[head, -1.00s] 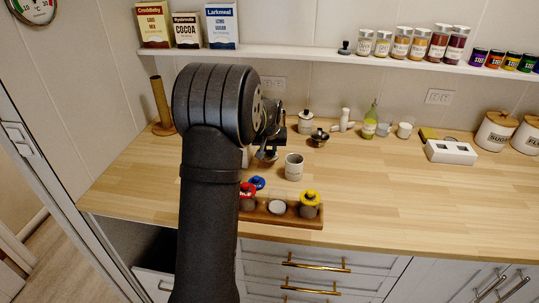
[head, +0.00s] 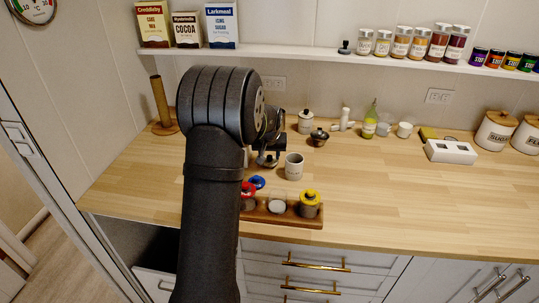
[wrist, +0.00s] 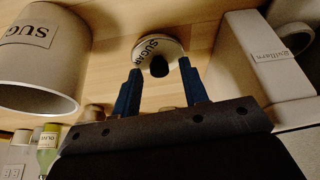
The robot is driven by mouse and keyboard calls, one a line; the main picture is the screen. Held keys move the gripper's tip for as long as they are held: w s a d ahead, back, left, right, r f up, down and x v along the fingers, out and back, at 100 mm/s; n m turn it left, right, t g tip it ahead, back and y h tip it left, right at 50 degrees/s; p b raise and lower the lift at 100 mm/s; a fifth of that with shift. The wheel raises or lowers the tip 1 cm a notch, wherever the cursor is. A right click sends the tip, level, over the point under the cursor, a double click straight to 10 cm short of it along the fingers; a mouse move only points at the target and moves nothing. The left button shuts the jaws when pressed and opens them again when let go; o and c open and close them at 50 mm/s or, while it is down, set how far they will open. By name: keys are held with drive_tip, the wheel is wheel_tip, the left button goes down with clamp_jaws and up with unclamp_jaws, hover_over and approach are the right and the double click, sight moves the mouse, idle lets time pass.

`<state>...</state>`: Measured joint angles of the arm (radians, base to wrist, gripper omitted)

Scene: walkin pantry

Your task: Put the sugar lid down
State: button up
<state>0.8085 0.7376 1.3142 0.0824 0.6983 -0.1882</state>
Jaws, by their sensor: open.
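The sugar lid (wrist: 150,46) is a small pale disc with "SUGAR" lettering and a dark knob. In the wrist view it is just beyond my fingertips, with the knob between them, and appears to lie on the wooden counter. My gripper (wrist: 160,82) is open, one blue finger on each side of the knob, with gaps showing. In the head view my gripper (head: 268,158) is low over the counter, largely hidden by my arm. The open grey sugar pot (wrist: 40,58) is at the left in the wrist view; in the head view the pot (head: 293,167) is right of my gripper.
A wooden rack (head: 268,217) with red- and yellow-lidded jars is in front. A blue lid (head: 257,182) lies behind it. A pale box (wrist: 262,55) is close on the right in the wrist view. A dark-lidded bowl (head: 319,137) stands behind. The counter's right front is clear.

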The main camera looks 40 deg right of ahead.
sight(269, 157)
drive_tip(key=v, duration=1.2)
drive_tip(key=x, duration=1.2)
drive_tip(key=shift+f, duration=0.4)
wheel_tip(269, 157, up, 3)
drive_tip(key=shift+r, duration=0.6)
